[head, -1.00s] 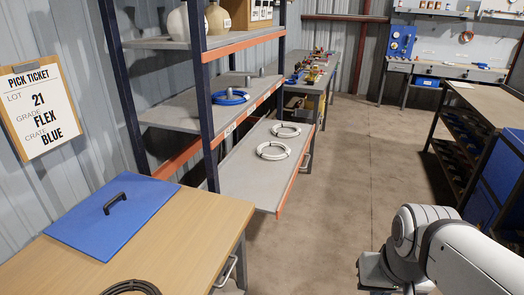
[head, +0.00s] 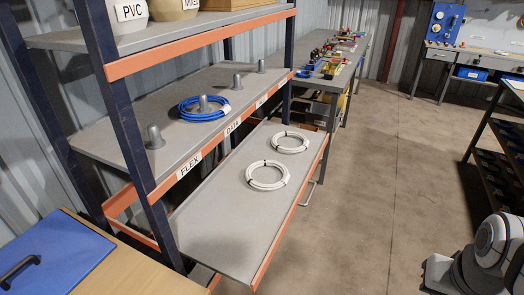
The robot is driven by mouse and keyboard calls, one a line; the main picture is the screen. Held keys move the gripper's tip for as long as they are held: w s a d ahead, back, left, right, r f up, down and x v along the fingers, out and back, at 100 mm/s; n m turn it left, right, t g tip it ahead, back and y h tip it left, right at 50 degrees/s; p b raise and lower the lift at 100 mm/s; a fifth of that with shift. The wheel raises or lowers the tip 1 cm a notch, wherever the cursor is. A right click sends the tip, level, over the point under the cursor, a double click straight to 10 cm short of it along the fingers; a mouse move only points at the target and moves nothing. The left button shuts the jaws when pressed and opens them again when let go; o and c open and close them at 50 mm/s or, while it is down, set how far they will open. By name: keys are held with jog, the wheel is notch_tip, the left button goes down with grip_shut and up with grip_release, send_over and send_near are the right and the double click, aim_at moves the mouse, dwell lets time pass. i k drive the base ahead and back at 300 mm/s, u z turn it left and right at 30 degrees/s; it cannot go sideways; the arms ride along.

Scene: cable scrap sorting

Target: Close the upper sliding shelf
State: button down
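A grey sliding shelf (head: 225,225) with an orange front edge (head: 293,213) is pulled out from the rack into the aisle. Two white cable coils lie on it, a nearer one (head: 267,187) and a farther one (head: 290,151), each with dark ties. A metal handle (head: 311,191) shows just beyond the front edge, toward the far end. No second sliding shelf can be made out clearly below. Part of my white and grey arm shows at the lower right, apart from the shelf. My gripper's fingers are not visible.
Above, a rack shelf labelled FLEX (head: 189,167) holds a blue coil (head: 203,109) around a grey peg. A dark blue upright (head: 128,125) stands at the near end. A wooden table (head: 133,271) with a blue lid (head: 50,252) is at lower left. The aisle floor (head: 385,180) is clear.

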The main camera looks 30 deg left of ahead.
aim_at(230, 227)
jog(key=u, duration=0.5)
jog(key=i, duration=1.15)
jog(key=u, duration=0.7)
jog(key=k, duration=0.9)
jog(key=u, duration=0.15)
jog(key=i, duration=0.9)
